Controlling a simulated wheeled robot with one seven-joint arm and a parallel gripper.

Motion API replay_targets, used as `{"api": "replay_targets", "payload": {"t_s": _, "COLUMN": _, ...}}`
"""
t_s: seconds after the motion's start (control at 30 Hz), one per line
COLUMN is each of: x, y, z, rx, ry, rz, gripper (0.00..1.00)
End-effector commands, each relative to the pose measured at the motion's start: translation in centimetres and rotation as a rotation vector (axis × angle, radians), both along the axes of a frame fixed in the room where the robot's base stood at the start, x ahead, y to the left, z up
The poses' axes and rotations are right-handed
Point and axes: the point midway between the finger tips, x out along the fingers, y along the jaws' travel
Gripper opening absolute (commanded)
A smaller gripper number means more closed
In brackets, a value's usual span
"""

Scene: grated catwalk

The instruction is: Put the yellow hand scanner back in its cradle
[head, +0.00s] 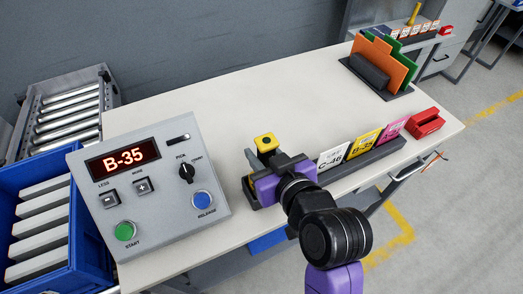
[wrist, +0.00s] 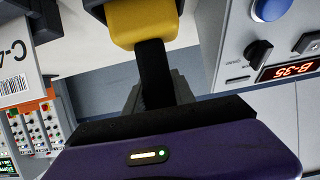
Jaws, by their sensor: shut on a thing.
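The yellow hand scanner (head: 266,142) shows just beyond my gripper (head: 265,172) in the head view, above the pale bench near its front edge. In the wrist view the scanner's yellow part (wrist: 146,22) is at the top and its dark handle (wrist: 153,75) runs down between my gripper's fingers (wrist: 155,95). My gripper is shut on that handle. I cannot pick out the cradle with certainty; dark parts flank the yellow end in the wrist view, and my gripper hides the bench beneath it in the head view.
A grey control box (head: 150,185) reading B-35 stands close left of my gripper. A dark rack of label cards (head: 365,160) and a red holder (head: 427,122) are to the right. An upright file rack (head: 372,72) stands at the back right. The middle of the bench (head: 230,100) is clear.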

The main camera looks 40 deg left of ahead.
Motion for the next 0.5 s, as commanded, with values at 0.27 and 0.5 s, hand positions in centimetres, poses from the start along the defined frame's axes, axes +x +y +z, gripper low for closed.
{"api": "replay_targets", "payload": {"t_s": 0.27, "x": 0.0, "y": 0.0, "z": -1.1, "rx": 0.002, "ry": -0.001, "rz": 0.000, "gripper": 0.00}}
{"api": "replay_targets", "payload": {"t_s": 0.5, "x": 0.0, "y": 0.0, "z": -1.3, "rx": 0.002, "ry": -0.001, "rz": 0.000, "gripper": 0.00}}
